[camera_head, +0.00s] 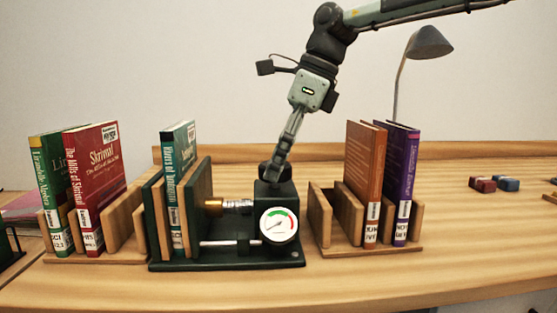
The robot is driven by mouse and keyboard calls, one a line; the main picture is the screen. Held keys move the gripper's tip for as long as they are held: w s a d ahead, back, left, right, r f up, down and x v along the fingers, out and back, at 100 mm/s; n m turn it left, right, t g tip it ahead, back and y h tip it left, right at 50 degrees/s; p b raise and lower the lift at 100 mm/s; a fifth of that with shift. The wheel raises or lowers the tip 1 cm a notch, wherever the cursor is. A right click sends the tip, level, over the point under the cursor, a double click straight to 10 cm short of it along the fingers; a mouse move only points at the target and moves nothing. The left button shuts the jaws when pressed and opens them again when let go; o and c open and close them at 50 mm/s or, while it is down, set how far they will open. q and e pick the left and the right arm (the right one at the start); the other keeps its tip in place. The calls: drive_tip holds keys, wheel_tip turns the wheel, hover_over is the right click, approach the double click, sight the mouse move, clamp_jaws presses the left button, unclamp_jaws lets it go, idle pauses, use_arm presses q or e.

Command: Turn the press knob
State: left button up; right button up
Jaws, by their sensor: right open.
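The press (225,264) is a dark green device with a gauge (278,226) on its front, near the middle of the wooden table. A green book (180,150) stands upright between the press's boards. The black press knob (267,173) sits on top of the press's right-hand block, partly hidden by my gripper. My right gripper (281,160) reaches down from above, with its fingers at the knob. It is open; I cannot tell whether the fingers touch the knob. My left gripper is not in view.
A wooden rack (125,232) with a green and a red book stands left of the press. Another rack (322,224) with an orange and a purple book stands right. A grey lamp (428,43) is behind it. Small red and blue items lie far right. The front right table is clear.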

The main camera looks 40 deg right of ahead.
drive_tip(key=c, duration=1.2)
drive_tip(key=shift+o, duration=0.2)
drive_tip(key=shift+m, duration=0.3)
